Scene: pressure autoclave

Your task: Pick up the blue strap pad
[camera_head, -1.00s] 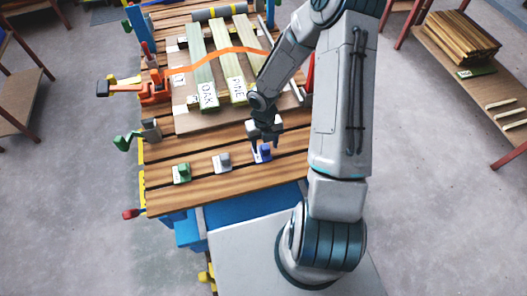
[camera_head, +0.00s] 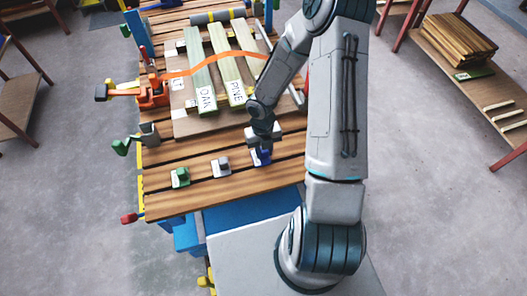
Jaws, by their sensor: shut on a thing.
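The blue strap pad (camera_head: 260,157) is at the right end of a row of three small pads, near the front edge of the slatted wooden bench. My gripper (camera_head: 260,151) points down over it and is shut on it. The fingers hide part of the pad. I cannot tell whether the pad is resting on the slats or slightly raised. A grey pad (camera_head: 221,167) and a green pad (camera_head: 180,177) sit to its left, apart from it.
Behind the pads, a board (camera_head: 183,124) carries pale planks marked OAK (camera_head: 203,85) and PINE (camera_head: 231,80), crossed by an orange strap (camera_head: 215,63). An orange ratchet (camera_head: 150,92) sits at the left. Bare slats (camera_head: 215,197) lie in front. A side shelf (camera_head: 470,85) stands right.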

